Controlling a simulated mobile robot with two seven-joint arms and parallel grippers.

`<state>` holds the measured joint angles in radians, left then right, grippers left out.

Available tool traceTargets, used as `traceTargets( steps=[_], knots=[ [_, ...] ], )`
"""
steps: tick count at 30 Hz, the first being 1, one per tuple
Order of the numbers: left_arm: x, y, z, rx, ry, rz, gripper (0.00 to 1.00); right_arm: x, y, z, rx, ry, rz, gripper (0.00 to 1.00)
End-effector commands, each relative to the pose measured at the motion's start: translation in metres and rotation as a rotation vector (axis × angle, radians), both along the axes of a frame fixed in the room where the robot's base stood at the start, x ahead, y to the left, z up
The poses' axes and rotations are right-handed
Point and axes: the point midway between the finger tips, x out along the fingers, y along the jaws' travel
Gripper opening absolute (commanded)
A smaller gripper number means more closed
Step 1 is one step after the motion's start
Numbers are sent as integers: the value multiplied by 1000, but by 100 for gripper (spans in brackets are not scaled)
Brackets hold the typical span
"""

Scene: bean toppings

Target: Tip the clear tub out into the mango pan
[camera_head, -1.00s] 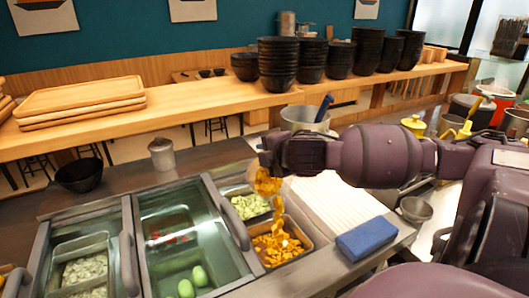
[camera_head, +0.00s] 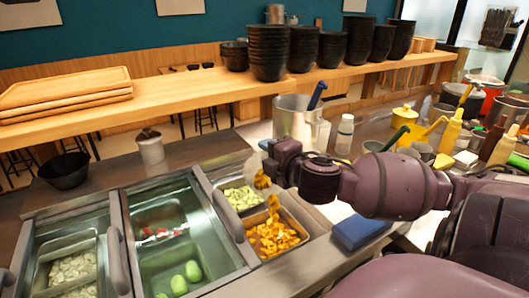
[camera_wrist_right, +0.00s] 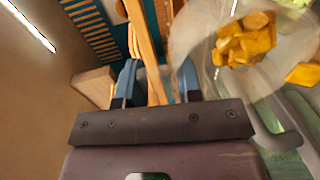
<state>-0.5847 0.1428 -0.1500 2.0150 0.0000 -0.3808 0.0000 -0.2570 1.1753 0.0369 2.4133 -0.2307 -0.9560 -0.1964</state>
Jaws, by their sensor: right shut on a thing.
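The clear tub (camera_head: 254,164) is hard to make out in the head view; it is tilted, with orange mango pieces (camera_head: 262,180) at its mouth. My right gripper (camera_head: 272,160) is shut on it, above the back of the mango pan (camera_head: 313,224). The pan holds a heap of mango, and more pieces show in the air just above it. In the right wrist view the see-through tub (camera_wrist_right: 205,50) is at the upper right with mango chunks (camera_wrist_right: 245,40) inside, beside the blue fingers of my right gripper (camera_wrist_right: 156,78). My left gripper is out of view.
A pan of pale green cubes (camera_head: 242,197) lies just behind the mango pan. A metal pot (camera_head: 292,118) stands behind my right gripper. Bottles and yellow containers (camera_head: 408,115) crowd the right counter.

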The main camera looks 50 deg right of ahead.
Motion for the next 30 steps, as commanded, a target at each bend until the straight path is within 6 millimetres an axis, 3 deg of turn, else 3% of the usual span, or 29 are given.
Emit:
traceTargets(
  steps=[21, 30],
  knots=[
    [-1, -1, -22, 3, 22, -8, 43, -27, 7, -6, -54, -222, -1, 0],
    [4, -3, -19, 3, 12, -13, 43, -33, 9, -5, -70, -270, -1, 0]
  ],
)
